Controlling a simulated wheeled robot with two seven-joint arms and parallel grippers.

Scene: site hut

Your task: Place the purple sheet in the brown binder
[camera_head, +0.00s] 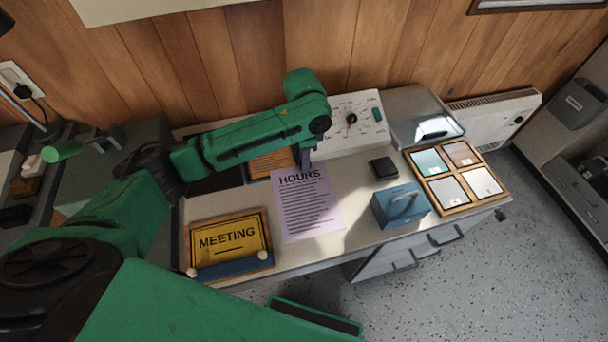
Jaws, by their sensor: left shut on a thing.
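The purple sheet (308,210), headed HOURS with lines of text below, is over the counter in the middle of the head view. My left gripper (306,160) points down at the sheet's top edge and is shut on it. Whether the lower part of the sheet touches the counter I cannot tell. Behind the sheet and under my left forearm lies a brown-orange panel (267,166) with printed lines, beside a dark flat area; it may be the brown binder, but it is partly hidden. My right gripper is not in view.
A white dial panel (356,120) stands behind.

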